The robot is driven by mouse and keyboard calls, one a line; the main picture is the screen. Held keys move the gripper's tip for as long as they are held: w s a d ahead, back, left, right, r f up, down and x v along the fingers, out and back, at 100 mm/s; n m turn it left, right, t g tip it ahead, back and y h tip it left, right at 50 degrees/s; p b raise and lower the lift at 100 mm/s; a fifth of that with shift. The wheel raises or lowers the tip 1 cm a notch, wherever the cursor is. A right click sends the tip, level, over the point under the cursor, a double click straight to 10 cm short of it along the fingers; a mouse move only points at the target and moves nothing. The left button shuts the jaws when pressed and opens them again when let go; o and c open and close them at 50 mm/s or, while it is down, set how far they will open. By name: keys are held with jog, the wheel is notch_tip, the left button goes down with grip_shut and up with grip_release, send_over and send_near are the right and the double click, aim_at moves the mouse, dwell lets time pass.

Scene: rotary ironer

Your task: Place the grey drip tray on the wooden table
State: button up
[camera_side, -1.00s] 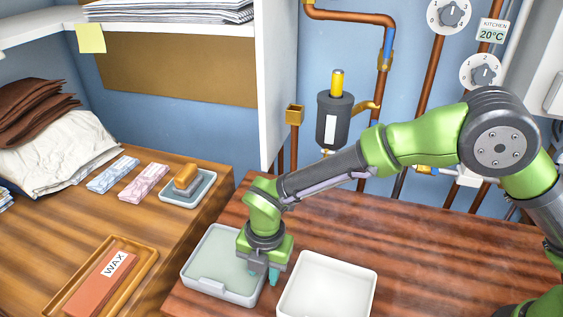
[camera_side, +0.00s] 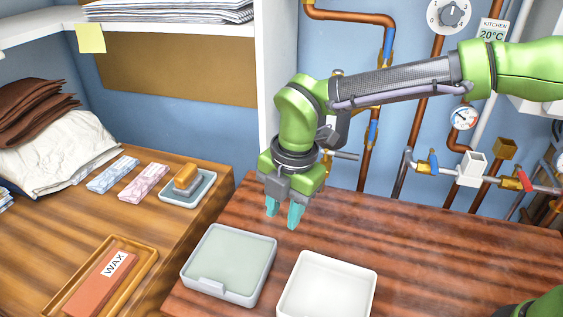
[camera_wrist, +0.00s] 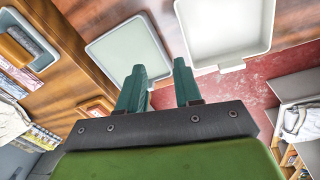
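The grey drip tray (camera_side: 231,260) lies flat and empty on the reddish-brown wooden table (camera_side: 430,250), near its left edge. A lip or handle shows on its front side. The tray also appears in the wrist view (camera_wrist: 128,50). My gripper (camera_side: 283,217) is above and beyond the tray's far right corner in the side view. Its teal fingers are apart, with nothing between them, and they touch neither tray. The fingers also show in the wrist view (camera_wrist: 160,88).
An empty white tray (camera_side: 327,285) sits just right of the grey one. Pipes line the back wall. The table's right side looks clear.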

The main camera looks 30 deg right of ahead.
jog(key=s+d+r+m+t+y, duration=0.1)
jog(key=s+d+r+m+t, duration=0.2)
jog(key=d+m, duration=0.45)
jog(key=s+d+r+m, duration=0.2)
jog(key=d+r+m, duration=0.45)
jog(key=d, duration=0.25)
jog(key=s+d+f+m+t, duration=0.1)
jog(key=s+d+m+t, duration=0.2)
jog(key=s+d+m, duration=0.6)
jog(key=m, duration=0.5)
jog(key=shift+d+f, duration=0.15)
jog(key=shift+f, duration=0.15)
